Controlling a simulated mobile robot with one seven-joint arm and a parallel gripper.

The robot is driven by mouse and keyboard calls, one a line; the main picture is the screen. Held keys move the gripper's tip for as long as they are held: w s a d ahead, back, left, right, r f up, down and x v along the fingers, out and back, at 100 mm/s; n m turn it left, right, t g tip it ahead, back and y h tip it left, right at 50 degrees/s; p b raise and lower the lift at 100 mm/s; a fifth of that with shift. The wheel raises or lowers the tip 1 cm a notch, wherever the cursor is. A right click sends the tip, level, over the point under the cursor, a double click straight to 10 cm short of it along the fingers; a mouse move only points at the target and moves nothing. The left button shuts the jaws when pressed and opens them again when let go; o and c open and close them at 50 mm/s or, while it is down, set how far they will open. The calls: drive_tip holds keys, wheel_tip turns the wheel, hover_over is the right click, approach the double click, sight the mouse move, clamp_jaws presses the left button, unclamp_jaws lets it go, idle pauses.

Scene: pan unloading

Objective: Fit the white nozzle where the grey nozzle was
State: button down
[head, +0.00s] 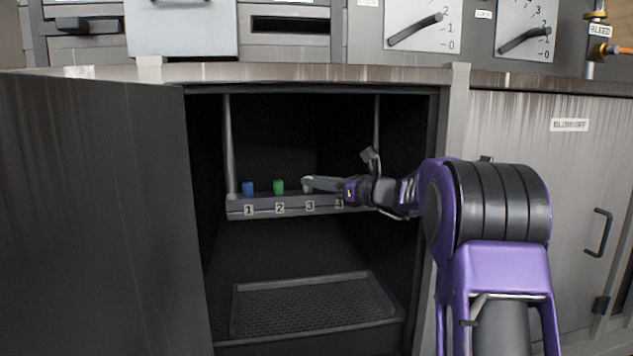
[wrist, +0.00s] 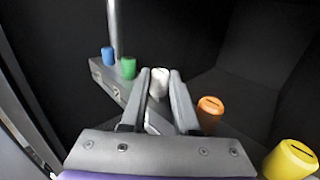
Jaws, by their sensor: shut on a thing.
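The white nozzle (wrist: 159,80) is a small upright-looking cylinder between the two fingers of my gripper (wrist: 160,75) in the wrist view. My gripper is shut on it. In the head view my gripper (head: 309,184) reaches in from the right, with a bit of the white nozzle (head: 306,187) showing at its tip above label 3 of the rail (head: 265,211). The fingers hide the nozzle's foot, so I cannot tell whether it is seated in the rail. I see no grey nozzle.
Blue (head: 248,188) and green (head: 278,187) nozzles stand at labels 1 and 2. Orange (wrist: 210,108) and yellow (wrist: 291,160) nozzles show right of my gripper in the wrist view. A dark tray (head: 315,305) lies below; an open door (head: 95,210) is at left.

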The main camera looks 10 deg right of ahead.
drive_tip(key=shift+f, duration=0.25)
drive_tip(key=c, duration=0.6)
unclamp_jaws()
wheel_tip(320, 180, up, 10)
drive_tip(key=shift+r+p, duration=0.1)
drive_tip(key=shift+p, duration=0.85)
